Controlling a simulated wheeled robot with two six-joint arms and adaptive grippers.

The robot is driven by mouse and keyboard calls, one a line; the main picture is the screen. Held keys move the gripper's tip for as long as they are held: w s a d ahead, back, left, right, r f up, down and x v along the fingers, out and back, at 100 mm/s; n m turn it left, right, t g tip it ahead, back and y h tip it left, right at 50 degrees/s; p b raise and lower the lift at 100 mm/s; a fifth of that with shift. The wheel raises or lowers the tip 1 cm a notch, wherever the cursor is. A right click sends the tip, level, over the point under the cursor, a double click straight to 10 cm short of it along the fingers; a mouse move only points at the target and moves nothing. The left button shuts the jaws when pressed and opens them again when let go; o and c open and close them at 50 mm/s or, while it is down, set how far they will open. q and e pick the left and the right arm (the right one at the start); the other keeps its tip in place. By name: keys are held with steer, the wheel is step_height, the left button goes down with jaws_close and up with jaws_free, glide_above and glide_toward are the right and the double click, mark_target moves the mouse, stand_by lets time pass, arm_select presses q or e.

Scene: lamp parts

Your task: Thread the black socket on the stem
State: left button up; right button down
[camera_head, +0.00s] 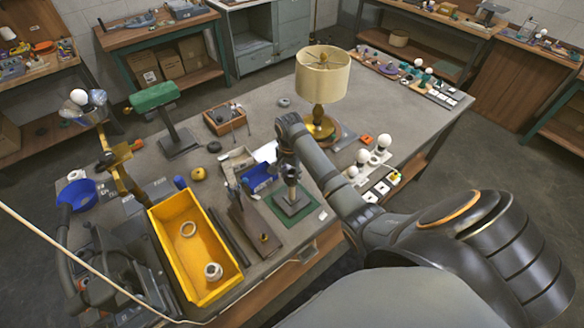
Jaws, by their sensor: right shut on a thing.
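My right arm reaches in from the right, and its dark gripper (289,167) points down just above the brass stem. The stem (292,192) stands upright on a grey square base (292,206), which sits on a green mat (275,210). My right gripper is shut around a small dark piece at the stem's top, which fits the black socket. The fingers and the dark colours hide most of it, so I cannot tell how far it is on the stem.
A yellow bin (163,232) with white rings stands left of the mat. A lamp with a cream shade (323,76) stands behind my arm. White bulbs (364,156) stand to the right, and a blue bin (256,178) is close behind the stem.

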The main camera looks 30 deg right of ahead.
steer(key=shift+a+f+m, duration=0.15)
steer(key=shift+m, duration=0.35)
steer(key=m, duration=0.5)
steer(key=shift+w+f+m, duration=0.1)
steer(key=shift+w+m, duration=0.1)
steer(key=shift+m, duration=0.7)
steer(key=m, duration=0.5)
steer(key=shift+w+m, duration=0.2)
steer(key=shift+m, duration=0.2)
steer(key=c, duration=0.9)
jaws_free()
steer(key=shift+c, duration=0.2)
steer(key=shift+o, duration=0.9)
steer(key=shift+w, duration=0.2)
